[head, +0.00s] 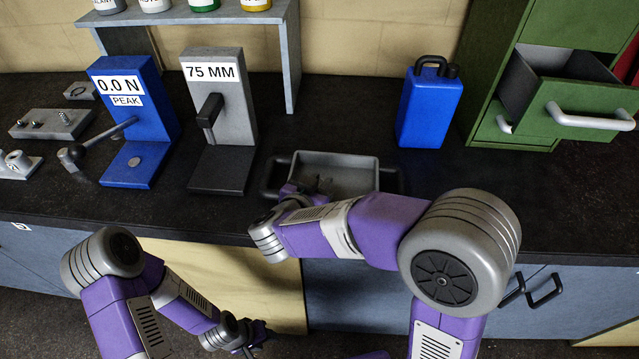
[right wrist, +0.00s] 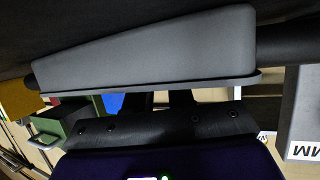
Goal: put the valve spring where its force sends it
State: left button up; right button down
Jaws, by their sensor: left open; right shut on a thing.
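In the right wrist view both fingers (right wrist: 160,98) pass behind the tray's rim (right wrist: 110,90). My left gripper (head: 250,348) is open, low in front of the bench. The blue force tester (head: 150,115) reads 0.0 N PEAK and has a lever at its left. The grey gauge (head: 222,120) is labelled 75 MM. Small springs (head: 64,117) stand on a grey plate (head: 30,131).
A shelf (head: 291,60) with several labelled pots stands behind the gauge. A blue can (head: 428,108) stands right of the tray. A green cabinet (head: 495,70) at the right has an open drawer (head: 575,105). The bench (head: 470,180) is bare between can and front edge.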

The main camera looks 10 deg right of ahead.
jog(key=shift+f, duration=0.35)
jog(key=c, duration=1)
grip_release()
jog(key=shift+s+f, duration=0.15)
jog(key=shift+f, duration=0.05)
jog(key=shift+r, duration=0.4)
jog(key=p+v, duration=0.1)
jog(key=v, duration=0.2)
jog(key=p+v, duration=0.1)
jog(key=v, duration=0.3)
jog(key=p+v, duration=0.1)
jog(key=v, duration=0.2)
jog(key=shift+s+a+r, duration=0.1)
jog(key=shift+a+r, duration=0.15)
jog(key=shift+r, duration=0.15)
jog(key=shift+s+a+r+p, duration=0.15)
jog(key=shift+s+a+p, duration=0.15)
jog(key=shift+s, duration=0.2)
